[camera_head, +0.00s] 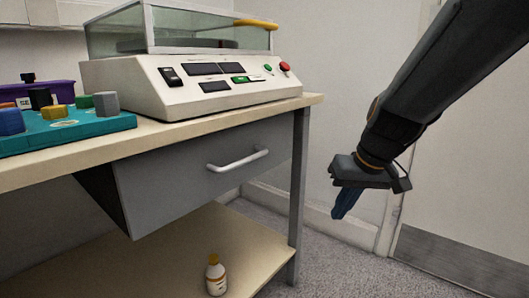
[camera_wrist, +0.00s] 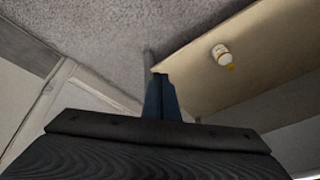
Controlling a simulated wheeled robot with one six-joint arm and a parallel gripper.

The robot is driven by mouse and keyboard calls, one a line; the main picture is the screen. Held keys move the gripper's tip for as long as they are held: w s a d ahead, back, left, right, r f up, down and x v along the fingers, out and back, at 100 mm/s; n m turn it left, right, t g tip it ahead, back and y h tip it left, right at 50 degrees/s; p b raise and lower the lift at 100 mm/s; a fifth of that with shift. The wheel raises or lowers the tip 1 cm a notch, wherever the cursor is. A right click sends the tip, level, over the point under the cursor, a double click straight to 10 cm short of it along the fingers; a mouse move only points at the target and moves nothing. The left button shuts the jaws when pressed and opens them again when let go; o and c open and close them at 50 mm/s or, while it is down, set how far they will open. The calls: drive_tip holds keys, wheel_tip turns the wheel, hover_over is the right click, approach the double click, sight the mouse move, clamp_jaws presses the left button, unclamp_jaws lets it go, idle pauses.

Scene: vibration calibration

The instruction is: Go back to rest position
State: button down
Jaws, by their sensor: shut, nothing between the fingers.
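My gripper (camera_head: 344,203) hangs in free air to the right of the bench in the head view, pointing down and a little left. Its blue fingers are together and hold nothing. In the wrist view the closed fingers of my gripper (camera_wrist: 161,97) stand in the middle, with floor and the bench's lower shelf beyond them. My dark arm comes in from the upper right of the head view. My gripper touches nothing.
The bench (camera_head: 180,134) has a grey drawer (camera_head: 200,185), shut, with a handle. On top are a white machine (camera_head: 215,90) with a glass cover and a teal tray (camera_head: 75,137) with blocks. A bottle (camera_head: 216,276) stands on the lower shelf (camera_head: 150,270). A door is at right.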

drive_tip(key=s+d+f+m+g+h, duration=0.1)
drive_tip(key=s+f+h, duration=0.1)
drive_tip(key=s+f, duration=0.85)
drive_tip(key=s+a+r+n+g+y+p, duration=0.1)
drive_tip(key=s+a+r+n+p, duration=0.15)
drive_tip(key=s+a+r, duration=0.65)
drive_tip(key=s+a+r+n+g+y+p, duration=0.15)
drive_tip(key=s+a+r+n, duration=0.25)
drive_tip(key=s+a, duration=0.5)
drive_tip(key=d+r+m+h+p, duration=0.1)
drive_tip(key=d+r+m+p, duration=0.1)
drive_tip(key=d+r+p, duration=0.4)
drive_tip(key=w+d+r+m+p, duration=0.1)
drive_tip(key=d+r+p, duration=0.5)
drive_tip(key=r+p, duration=0.6)
drive_tip(key=w+d+r+m+h+p, duration=0.1)
drive_tip(key=d+r+m+p, duration=0.2)
drive_tip(key=p, duration=1.7)
drive_tip(key=shift+d+r+m+h, duration=0.35)
drive_tip(key=shift+d+r, duration=1.45)
drive_tip(key=shift+r, duration=1.75)
